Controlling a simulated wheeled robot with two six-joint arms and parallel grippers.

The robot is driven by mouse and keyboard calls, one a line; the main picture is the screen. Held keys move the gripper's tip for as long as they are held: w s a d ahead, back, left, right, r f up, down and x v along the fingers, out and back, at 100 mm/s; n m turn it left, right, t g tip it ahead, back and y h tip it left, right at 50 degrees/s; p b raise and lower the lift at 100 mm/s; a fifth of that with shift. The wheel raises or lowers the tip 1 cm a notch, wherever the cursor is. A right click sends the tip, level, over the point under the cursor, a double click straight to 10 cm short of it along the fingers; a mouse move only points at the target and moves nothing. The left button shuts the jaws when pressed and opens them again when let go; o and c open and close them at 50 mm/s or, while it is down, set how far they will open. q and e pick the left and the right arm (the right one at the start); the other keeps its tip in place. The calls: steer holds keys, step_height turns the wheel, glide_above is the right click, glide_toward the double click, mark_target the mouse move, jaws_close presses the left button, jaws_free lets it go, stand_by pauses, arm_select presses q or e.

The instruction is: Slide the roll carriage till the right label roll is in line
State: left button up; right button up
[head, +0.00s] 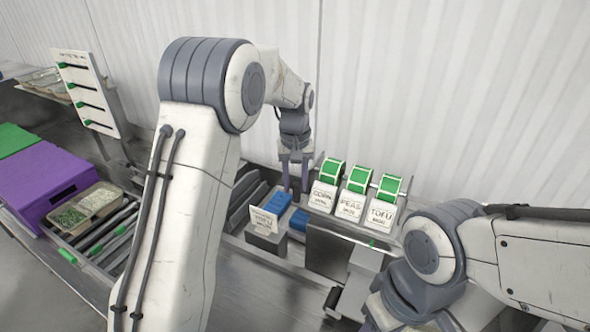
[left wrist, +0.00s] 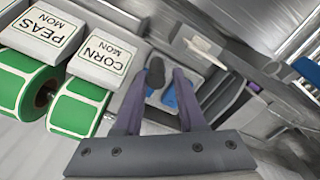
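The roll carriage (head: 376,181) bears three green label rolls, for corn (head: 332,171), peas (head: 359,179) and tofu (head: 389,187), behind white name plates. The corn roll (left wrist: 80,106) and peas roll (left wrist: 26,82) also show in the left wrist view. My left gripper (head: 295,186) points down at the left end of the carriage. Its two purple fingers (left wrist: 158,90) stand apart. A dark rounded knob (left wrist: 155,72) shows between or just beyond the tips, with no clear contact. My right gripper is mostly hidden by its own arm and the frame's bottom edge.
A grey box with a white label card (head: 264,220) and blue pieces (head: 278,203) stands below my left gripper. At left are a purple block (head: 55,175), a tray of food (head: 98,200) and a white board with green tabs (head: 88,90). A pale wall closes the back.

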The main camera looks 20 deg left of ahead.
arm_select(q)
step_height(320, 180, up, 8)
steer(key=shift+r+b, duration=0.1)
steer(key=shift+b, duration=0.55)
steer(key=s+d+f+m+b, duration=0.35)
steer(key=s+d+m, duration=0.25)
steer(key=s+d, duration=0.65)
steer(key=s+f+m+b, duration=0.1)
steer(key=s+f+m, duration=0.2)
steer(key=s, duration=0.7)
steer(key=s+f+m+h, duration=0.1)
steer(key=s+f+m, duration=0.2)
steer(key=s+f, duration=0.3)
steer(key=s, duration=0.4)
steer(key=shift+s+a+b, duration=0.3)
steer(key=shift+b, duration=0.1)
